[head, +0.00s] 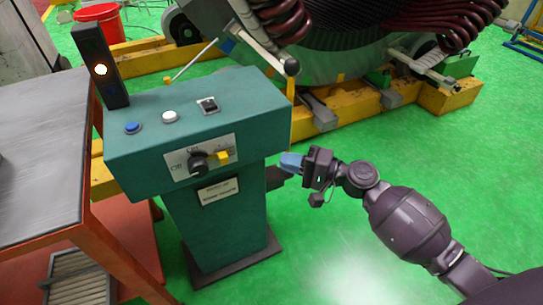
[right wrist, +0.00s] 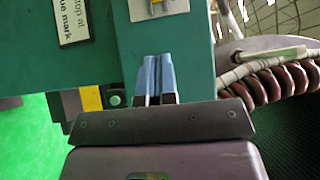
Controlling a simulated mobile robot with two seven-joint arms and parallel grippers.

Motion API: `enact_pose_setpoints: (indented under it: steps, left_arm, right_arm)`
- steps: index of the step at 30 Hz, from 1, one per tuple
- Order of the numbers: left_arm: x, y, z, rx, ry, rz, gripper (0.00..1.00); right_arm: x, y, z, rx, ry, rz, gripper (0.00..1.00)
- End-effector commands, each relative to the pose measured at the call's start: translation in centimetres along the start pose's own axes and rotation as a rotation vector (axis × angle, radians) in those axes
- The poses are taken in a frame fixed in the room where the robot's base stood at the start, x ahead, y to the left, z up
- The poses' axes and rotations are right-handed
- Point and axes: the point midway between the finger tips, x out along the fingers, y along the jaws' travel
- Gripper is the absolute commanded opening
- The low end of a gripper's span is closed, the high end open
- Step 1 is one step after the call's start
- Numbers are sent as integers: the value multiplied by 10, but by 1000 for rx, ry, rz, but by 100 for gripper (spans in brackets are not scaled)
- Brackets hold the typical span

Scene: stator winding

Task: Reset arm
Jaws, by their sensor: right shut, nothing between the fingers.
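My right gripper (head: 290,163) is in the head view, beside the right side of the green control console (head: 190,110). Its blue fingertips are shut with nothing between them; they also show in the right wrist view (right wrist: 158,75), in front of the console's green surface (right wrist: 100,50). I cannot tell whether they touch it. My right arm reaches in from the lower right. My left gripper is in neither view.
The console carries a rotary knob (head: 198,163), a blue button (head: 132,128), a white button (head: 169,117) and a lit lamp post (head: 99,66). A grey-topped table (head: 40,150) stands left. Yellow beams (head: 330,130) and a stator lie behind. Green floor is free at right.

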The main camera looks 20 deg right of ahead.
Motion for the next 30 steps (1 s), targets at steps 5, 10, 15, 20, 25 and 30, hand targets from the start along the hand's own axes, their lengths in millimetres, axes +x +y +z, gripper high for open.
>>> enact_pose_setpoints:
  steps: [5,10,15,20,25,30]
  left_arm:
    - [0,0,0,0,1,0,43]
    - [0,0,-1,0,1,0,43]
    - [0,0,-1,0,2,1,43]
    - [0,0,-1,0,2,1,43]
    - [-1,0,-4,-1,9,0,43]
    - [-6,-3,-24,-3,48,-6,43]
  right_arm:
    - [-13,0,0,1,-1,-1,0]
    - [-15,-1,0,0,0,-1,0]
    - [-15,-1,0,0,0,-1,0]
    - [-14,0,0,0,-1,-1,0]
    - [-16,1,2,-13,5,10,0]
    - [-32,11,20,-121,43,94,0]
